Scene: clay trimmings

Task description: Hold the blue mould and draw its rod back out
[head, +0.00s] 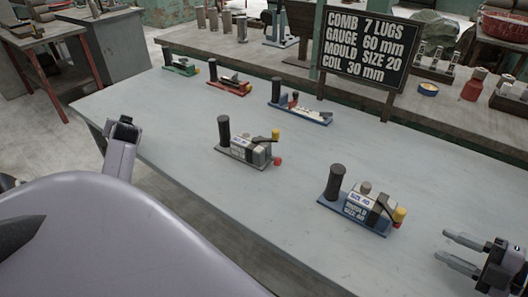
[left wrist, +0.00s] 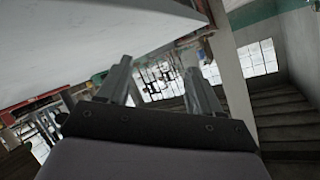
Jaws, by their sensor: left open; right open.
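A blue-based mould (head: 352,212) with white lettering stands at the table's right front, with a dark upright handle, a grey block, a dark lever and a yellow knob. Whether its rod is in or out is too small to tell. My right gripper (head: 448,250) is open and empty to its right, apart from it, fingers pointing left. My left gripper (left wrist: 160,82) is open and empty in the left wrist view, facing the room beside a pale surface, with no mould between its fingers.
Other units on the grey table (head: 180,125) are a grey one (head: 247,152) with a red knob, a slim blue-based one (head: 302,115), a red one (head: 228,86) and a green one (head: 181,68). A dark sign (head: 365,50) stands behind. The front middle is clear.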

